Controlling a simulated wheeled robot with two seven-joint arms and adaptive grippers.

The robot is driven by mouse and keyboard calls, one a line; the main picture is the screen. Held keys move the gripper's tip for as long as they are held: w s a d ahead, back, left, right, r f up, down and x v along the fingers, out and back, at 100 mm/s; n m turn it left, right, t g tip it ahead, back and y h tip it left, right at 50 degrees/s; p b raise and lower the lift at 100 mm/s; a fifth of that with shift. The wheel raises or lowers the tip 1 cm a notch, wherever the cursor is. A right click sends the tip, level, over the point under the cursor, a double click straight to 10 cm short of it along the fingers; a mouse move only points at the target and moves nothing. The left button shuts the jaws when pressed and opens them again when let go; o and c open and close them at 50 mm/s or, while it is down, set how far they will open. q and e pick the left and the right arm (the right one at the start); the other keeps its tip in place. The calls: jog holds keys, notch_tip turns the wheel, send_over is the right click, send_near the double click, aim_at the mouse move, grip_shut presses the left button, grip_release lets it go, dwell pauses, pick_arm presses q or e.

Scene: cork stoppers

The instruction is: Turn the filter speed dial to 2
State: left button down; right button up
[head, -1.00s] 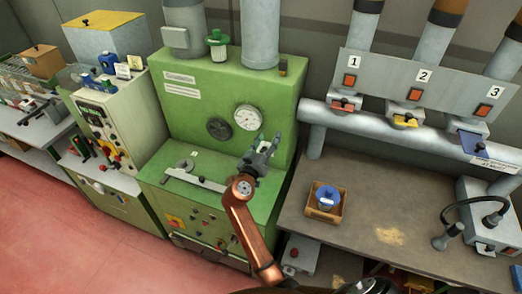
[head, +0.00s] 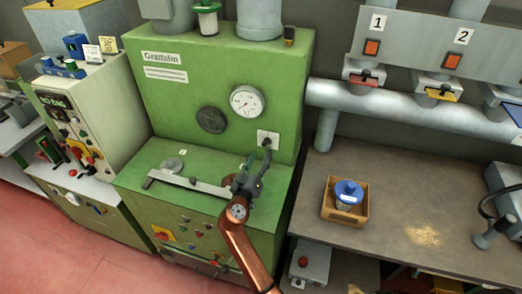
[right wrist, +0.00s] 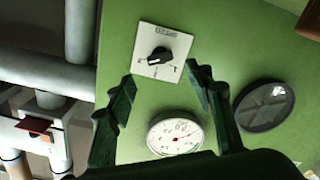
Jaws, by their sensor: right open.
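The dial (right wrist: 160,56) is a black knob on a white square plate with small markings, on the green machine's upright front. In the right wrist view it sits above and between my open right fingers, apart from them; the markings are too small to read surely. My right gripper (head: 257,160) is open and empty in front of and just below the plate. Its two dark fingers (right wrist: 160,76) frame the plate's lower side in the wrist view. My left gripper is not in view.
A round white gauge (head: 247,101) and a dark round disc (head: 211,120) are left of the dial. A metal bar (head: 190,184) lies on the machine's ledge below. A workbench at right holds a wooden box (head: 345,208) with a blue-topped item. A thick grey pipe (head: 400,110) runs above it.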

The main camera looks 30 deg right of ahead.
aim_at(266, 144)
jog(key=shift+x, duration=3.95)
jog(key=shift+f, duration=0.15)
jog(key=shift+c, duration=0.3)
jog(key=c, duration=1.1)
